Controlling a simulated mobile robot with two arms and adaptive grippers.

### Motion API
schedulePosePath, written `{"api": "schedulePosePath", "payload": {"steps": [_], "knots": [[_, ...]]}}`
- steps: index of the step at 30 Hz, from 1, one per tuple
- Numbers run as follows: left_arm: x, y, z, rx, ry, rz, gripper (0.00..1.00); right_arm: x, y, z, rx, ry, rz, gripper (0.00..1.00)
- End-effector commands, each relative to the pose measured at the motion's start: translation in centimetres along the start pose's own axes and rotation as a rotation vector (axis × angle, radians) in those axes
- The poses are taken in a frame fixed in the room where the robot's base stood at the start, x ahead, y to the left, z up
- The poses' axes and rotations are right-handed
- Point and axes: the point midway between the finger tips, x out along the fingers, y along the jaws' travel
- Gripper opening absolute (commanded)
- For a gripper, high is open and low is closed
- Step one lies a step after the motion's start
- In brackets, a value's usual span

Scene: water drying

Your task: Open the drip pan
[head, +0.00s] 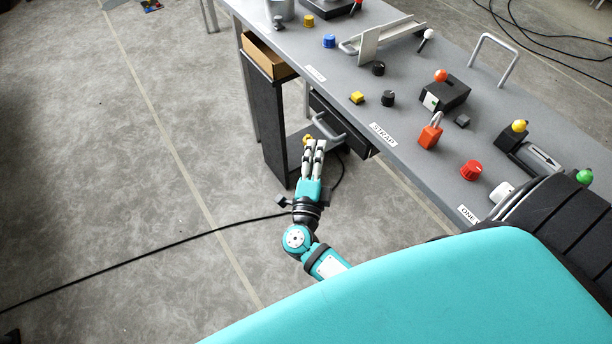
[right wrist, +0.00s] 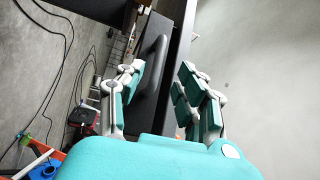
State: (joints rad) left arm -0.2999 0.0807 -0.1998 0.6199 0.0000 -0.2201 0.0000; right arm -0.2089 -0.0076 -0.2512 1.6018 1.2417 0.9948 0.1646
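The drip pan appears to be the dark drawer (head: 360,139) under the front edge of the table. Its grey bar handle (head: 325,122) faces the open floor. In the right wrist view the handle (right wrist: 152,66) stands ahead of my right gripper (right wrist: 160,82), roughly between the spread fingers. The right gripper is open and holds nothing. In the head view its fingertips (head: 315,145) are close to the handle; I cannot tell whether they touch it. My left gripper is not in view.
The grey table (head: 345,82) carries several knobs, blocks and a red padlock (head: 430,135). A dark cabinet (head: 267,120) with an open wooden drawer (head: 265,56) stands left of the drip pan.

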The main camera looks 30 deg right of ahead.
Motion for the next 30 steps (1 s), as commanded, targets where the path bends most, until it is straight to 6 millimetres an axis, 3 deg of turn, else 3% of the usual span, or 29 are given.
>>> {"api": "schedulePosePath", "payload": {"steps": [14, 20, 30], "knots": [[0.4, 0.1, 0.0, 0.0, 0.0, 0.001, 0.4, -9.7, 0.1, 0.0, -0.001, 0.0, 0.003, 0.36], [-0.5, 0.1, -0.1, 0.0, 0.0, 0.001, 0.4, -10.4, 2.1, 2.9, -0.163, -0.177, -0.023, 0.36], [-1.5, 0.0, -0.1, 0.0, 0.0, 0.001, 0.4, -13.0, 7.4, 6.4, -0.426, -0.462, -0.029, 0.36]]}}
